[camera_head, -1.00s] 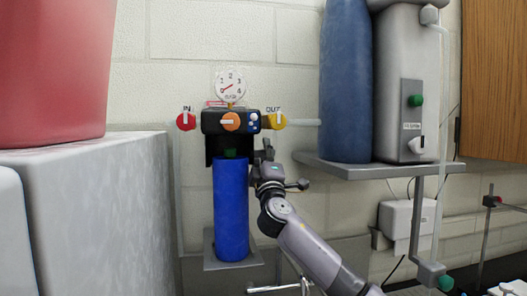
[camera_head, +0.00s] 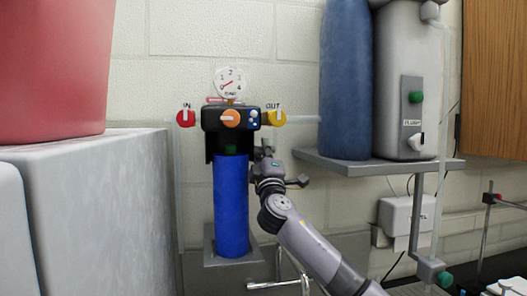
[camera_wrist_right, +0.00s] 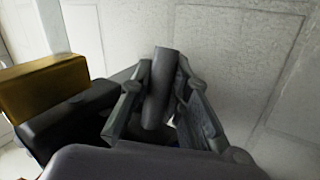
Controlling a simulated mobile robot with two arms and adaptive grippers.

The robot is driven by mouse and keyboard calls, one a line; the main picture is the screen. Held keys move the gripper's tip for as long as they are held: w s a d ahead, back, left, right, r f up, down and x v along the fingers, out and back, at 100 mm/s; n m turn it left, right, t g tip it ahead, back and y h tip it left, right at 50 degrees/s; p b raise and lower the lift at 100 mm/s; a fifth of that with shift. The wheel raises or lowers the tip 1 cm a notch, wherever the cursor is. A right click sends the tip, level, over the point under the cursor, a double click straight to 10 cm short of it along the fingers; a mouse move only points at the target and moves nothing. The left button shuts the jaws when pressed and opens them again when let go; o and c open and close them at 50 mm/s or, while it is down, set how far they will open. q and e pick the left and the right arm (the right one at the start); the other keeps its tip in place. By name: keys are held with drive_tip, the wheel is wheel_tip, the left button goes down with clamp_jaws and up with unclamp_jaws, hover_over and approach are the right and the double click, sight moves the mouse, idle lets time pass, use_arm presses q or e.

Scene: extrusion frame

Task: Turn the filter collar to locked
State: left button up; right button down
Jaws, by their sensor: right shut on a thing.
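The filter stands against the wall in the head view, with a black head (camera_head: 212,122) above a blue canister (camera_head: 231,205). A dark collar (camera_head: 213,150) with a green mark (camera_head: 231,149) sits where they meet; its exact edges are hard to make out. My right gripper (camera_head: 266,158) is at the right of the collar. In the right wrist view, my right gripper (camera_wrist_right: 157,108) is shut on a dark grey round handle (camera_wrist_right: 160,75), which stands up between the fingers. Whether the handle joins the collar is hidden. My left gripper is not in view.
A red IN knob (camera_head: 186,118), an orange knob (camera_head: 231,118) and a yellow OUT knob (camera_head: 278,119) sit beside or on the head, below a round gauge (camera_head: 230,83). A shelf (camera_head: 380,167) with a blue tank (camera_head: 346,80) is at right. A large grey block (camera_head: 100,215) fills the left.

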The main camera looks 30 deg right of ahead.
drive_tip(key=shift+f, duration=0.1)
idle(0.3)
drive_tip(key=s+a+m+g+h+b, duration=0.1)
drive_tip(key=s+a+m+g+h, duration=0.1)
drive_tip(key=m+g+h, duration=0.3)
drive_tip(key=s+a+m+g+h+b, duration=0.1)
drive_tip(key=s+m+g+h, duration=0.4)
drive_tip(key=g, duration=0.6)
drive_tip(key=s+a+m+g+h+b, duration=0.1)
drive_tip(key=s+a+m+g+h, duration=0.2)
drive_tip(key=g+h, duration=0.3)
drive_tip(key=shift+s+m+g, duration=0.45)
drive_tip(key=shift+m+g, duration=0.45)
drive_tip(key=shift+g, duration=0.3)
drive_tip(key=shift+a, duration=0.15)
drive_tip(key=c, duration=1.5)
unclamp_jaws()
